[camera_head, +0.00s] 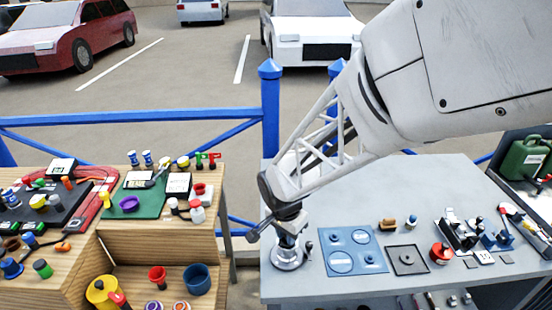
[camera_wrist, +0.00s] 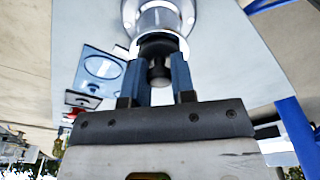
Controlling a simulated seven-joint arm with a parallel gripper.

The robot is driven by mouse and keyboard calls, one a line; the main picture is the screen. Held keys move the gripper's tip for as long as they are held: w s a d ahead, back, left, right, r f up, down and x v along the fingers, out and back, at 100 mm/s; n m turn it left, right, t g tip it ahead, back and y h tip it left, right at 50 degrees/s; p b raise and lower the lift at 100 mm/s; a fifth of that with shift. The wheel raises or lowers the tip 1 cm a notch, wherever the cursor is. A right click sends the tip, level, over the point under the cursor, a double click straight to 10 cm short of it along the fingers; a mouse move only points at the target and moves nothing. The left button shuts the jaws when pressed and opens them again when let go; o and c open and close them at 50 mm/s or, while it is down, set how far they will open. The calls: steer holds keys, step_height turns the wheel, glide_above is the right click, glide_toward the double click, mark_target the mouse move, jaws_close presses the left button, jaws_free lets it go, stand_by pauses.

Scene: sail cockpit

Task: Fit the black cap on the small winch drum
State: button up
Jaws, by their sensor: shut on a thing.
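The small silver winch drum (camera_head: 287,254) stands on the left front part of the grey table. It also shows at the top of the wrist view (camera_wrist: 160,18). My gripper (camera_head: 287,226) is right over the drum. In the wrist view, its two blue fingers (camera_wrist: 158,78) are shut on the black cap (camera_wrist: 159,74), a dark round piece with a narrower knob. The cap lies in line with the drum's top. I cannot tell whether it touches the drum or is seated. In the head view, my gripper hides the cap.
Right of the drum lie a blue panel (camera_head: 341,262) with ringed circles and a dark square tray (camera_head: 397,268). A red round part (camera_head: 440,252) and several small fittings stand farther right. The wooden bench (camera_head: 150,238) at left holds many loose parts. A blue railing (camera_head: 271,110) runs behind.

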steer(key=shift+f, duration=0.15)
steer(key=o, duration=1.4)
steer(key=shift+r, duration=2.5)
steer(key=shift+s+d+r+n+t+y, duration=0.2)
steer(key=shift+s+d+r+n, duration=1.2)
steer(key=shift+s+d+r, duration=1.3)
steer(key=shift+s+d+r+n+t+y, duration=0.15)
steer(key=shift+s+d+r+n+t, duration=0.2)
steer(key=shift+s+d+r+n, duration=2.25)
steer(key=shift+s+d+r+n+t+y, duration=0.2)
steer(key=shift+s+d+r, duration=1.2)
steer(key=shift+s, duration=2.55)
